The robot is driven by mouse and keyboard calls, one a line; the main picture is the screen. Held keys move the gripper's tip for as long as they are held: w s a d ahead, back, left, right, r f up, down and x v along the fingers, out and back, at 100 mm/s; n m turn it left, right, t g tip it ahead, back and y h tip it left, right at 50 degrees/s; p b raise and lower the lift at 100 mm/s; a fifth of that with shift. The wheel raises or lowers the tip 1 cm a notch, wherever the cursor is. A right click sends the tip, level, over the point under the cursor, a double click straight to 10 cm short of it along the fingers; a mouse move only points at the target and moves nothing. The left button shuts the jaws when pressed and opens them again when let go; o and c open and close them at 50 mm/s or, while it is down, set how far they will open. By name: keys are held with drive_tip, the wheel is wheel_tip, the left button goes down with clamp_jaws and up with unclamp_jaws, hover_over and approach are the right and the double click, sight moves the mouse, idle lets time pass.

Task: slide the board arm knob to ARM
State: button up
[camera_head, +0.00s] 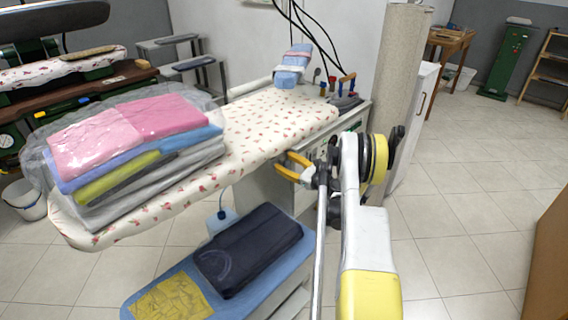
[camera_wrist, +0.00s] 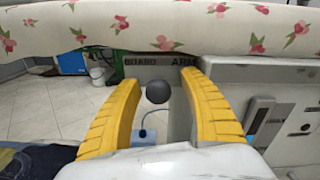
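The board arm knob is a dark round ball (camera_wrist: 158,92) in the wrist view, between my two yellow fingers and a little beyond their tips' line. The knob sits below the middle of the plate. My gripper (camera_wrist: 160,80) is open around the knob, with gaps on both sides. In the head view my gripper (camera_head: 293,167) is under the right end of the flowered ironing board (camera_head: 270,118), and the knob cannot be made out there.
The board's padded edge (camera_wrist: 170,27) runs close above my fingers. A panel with switches (camera_wrist: 264,120) is close on the right. Bagged folded clothes (camera_head: 130,140) lie on the board. A lower blue board (camera_head: 170,285) holds dark folded cloth (camera_head: 252,248). Open tiled floor lies right.

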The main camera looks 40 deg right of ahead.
drive_tip(key=s, duration=1.2)
drive_tip(key=shift+d, duration=0.4)
